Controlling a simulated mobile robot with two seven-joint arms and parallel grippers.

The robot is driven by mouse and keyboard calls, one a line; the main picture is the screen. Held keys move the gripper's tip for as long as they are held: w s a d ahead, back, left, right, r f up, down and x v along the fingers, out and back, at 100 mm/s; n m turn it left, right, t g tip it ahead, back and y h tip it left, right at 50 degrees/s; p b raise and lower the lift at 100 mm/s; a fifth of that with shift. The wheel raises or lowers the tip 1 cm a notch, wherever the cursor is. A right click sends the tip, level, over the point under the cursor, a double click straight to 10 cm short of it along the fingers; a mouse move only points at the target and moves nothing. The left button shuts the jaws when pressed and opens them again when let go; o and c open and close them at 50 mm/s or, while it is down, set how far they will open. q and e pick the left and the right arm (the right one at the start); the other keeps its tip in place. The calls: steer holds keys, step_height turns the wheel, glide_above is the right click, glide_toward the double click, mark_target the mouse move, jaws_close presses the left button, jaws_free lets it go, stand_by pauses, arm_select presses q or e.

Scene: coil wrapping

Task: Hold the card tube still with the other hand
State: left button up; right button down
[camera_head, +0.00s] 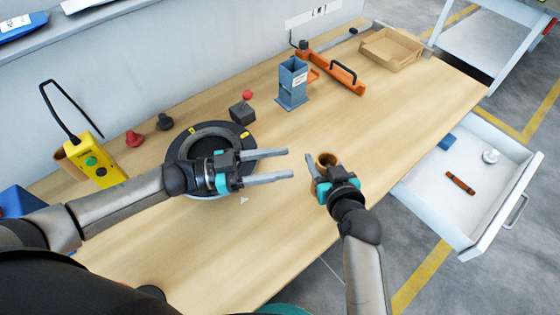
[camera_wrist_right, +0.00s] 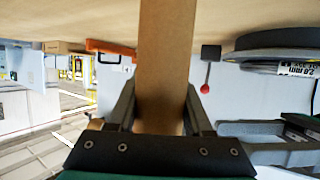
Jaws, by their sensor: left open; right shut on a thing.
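The brown card tube (camera_head: 328,158) stands at the middle of the table, its open top showing. My right gripper (camera_head: 324,170) is shut on it; in the right wrist view the tube (camera_wrist_right: 166,65) runs between the two fingers. My left gripper (camera_head: 290,164) is open and empty, fingers pointing right toward the tube, with a gap between them. The left gripper and wrist cover part of a black coil ring (camera_head: 180,150) lying on the table; the ring also shows in the right wrist view (camera_wrist_right: 285,42).
A yellow box with a black cable (camera_head: 97,162) stands at the left. A black block with a red knob (camera_head: 242,112), a blue-grey stand (camera_head: 293,85), an orange tool (camera_head: 335,72) and a cardboard tray (camera_head: 392,48) line the back. An open drawer (camera_head: 468,215) juts out right. The front table is clear.

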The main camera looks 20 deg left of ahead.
stand_by(0.5)
steer(key=shift+c, duration=1.2)
jaws_free()
steer(key=shift+s, duration=0.15)
